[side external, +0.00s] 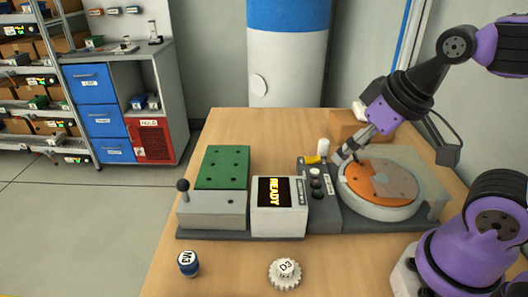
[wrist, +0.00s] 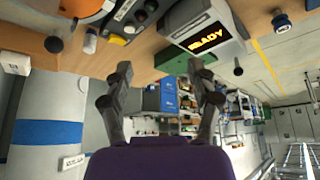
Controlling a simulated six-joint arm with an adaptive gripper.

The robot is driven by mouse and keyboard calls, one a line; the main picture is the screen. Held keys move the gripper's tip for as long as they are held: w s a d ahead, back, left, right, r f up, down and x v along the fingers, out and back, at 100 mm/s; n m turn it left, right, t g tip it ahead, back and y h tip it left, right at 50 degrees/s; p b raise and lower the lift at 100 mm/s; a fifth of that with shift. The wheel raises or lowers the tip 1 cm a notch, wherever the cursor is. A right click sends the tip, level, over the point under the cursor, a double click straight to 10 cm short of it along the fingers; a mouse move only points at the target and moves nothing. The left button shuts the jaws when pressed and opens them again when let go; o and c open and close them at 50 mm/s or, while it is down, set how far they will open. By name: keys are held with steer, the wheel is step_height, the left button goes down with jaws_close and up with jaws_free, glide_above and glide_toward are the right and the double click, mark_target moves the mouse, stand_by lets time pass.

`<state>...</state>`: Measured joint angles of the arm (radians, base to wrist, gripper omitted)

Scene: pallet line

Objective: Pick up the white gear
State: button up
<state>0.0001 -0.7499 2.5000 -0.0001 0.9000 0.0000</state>
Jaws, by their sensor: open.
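The white gear (side external: 285,274) stands on the wooden table near its front edge in the side external view. It has a toothed rim and a raised hub labelled D3. It does not show in the wrist view. My gripper (side external: 345,154) is above the left rim of the round orange turntable, well behind and to the right of the gear. In the wrist view my gripper (wrist: 160,82) has its two fingers spread, with nothing between them.
A dark blue piece (side external: 188,264) with a white top stands left of the gear. Behind them is a machine with a READY display (side external: 279,207), a green plate (side external: 222,167), a lever (side external: 183,188) and the turntable (side external: 375,207). The table between machine and gear is clear.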

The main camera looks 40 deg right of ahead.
steer(key=m+g, duration=0.5)
glide_above(286, 267)
step_height(286, 267, down, 5)
steer(key=shift+g, duration=0.3)
steer(key=f, duration=0.5)
steer(key=shift+a, duration=0.25)
steer(key=f, duration=0.6)
steer(key=shift+d+f, duration=0.1)
steer(key=shift+d, duration=0.2)
jaws_close()
